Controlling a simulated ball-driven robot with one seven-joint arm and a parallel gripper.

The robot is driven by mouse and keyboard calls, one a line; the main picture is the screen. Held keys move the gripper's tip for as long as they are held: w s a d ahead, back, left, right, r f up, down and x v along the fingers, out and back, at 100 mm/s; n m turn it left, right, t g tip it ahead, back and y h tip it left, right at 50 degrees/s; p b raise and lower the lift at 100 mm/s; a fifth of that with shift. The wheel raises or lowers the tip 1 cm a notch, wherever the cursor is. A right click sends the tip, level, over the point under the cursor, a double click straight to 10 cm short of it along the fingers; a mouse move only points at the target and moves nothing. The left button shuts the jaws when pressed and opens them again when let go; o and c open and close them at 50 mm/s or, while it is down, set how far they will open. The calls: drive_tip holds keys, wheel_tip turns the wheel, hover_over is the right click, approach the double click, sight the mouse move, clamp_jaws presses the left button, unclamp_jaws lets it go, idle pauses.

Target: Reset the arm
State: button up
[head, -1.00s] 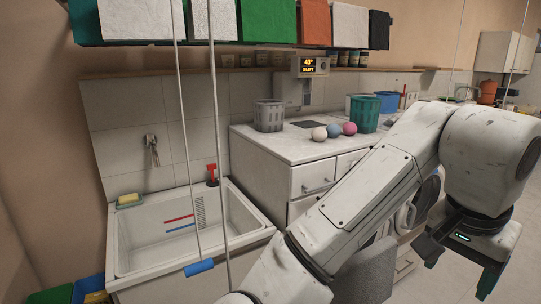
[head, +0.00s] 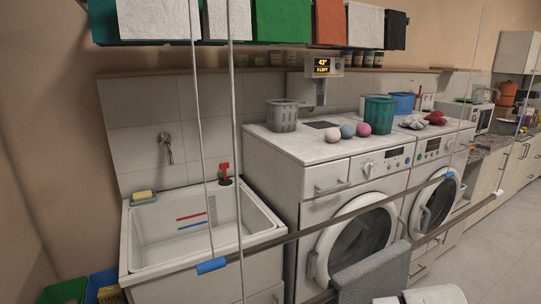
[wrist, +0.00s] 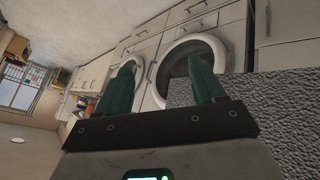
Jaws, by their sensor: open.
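My gripper (wrist: 165,90) shows in the wrist view with two dark green fingers spread apart. It is open, with nothing between the fingers. Behind the fingers is the round door of a washing machine (wrist: 208,48), seen at a tilt. A grey textured cloth (wrist: 285,95) lies on the right side of that view. In the head view my gripper is out of sight; only a pale piece of my arm may show at the bottom edge.
A hanging rod (head: 330,214) on thin cords crosses in front of the sink (head: 135,245) and washing machines (head: 365,240). Baskets and several balls sit on the machine top (head: 300,150). Floor at right (head: 510,250) is clear.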

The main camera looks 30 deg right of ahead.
drive_tip(key=s+a+f+n+g+y, duration=0.1)
drive_tip(key=s+a+f+n+y, duration=0.1)
drive_tip(key=s+a+f, duration=0.5)
drive_tip(key=s+a+f+n+g+y, duration=0.1)
drive_tip(key=s+a+f+n+y, duration=0.2)
drive_tip(key=s+a+f, duration=0.4)
wheel_tip(320, 180, down, 6)
drive_tip(key=shift+a+r+g+y, duration=0.3)
drive_tip(key=shift+a+y, duration=0.4)
drive_tip(key=shift+a, duration=0.15)
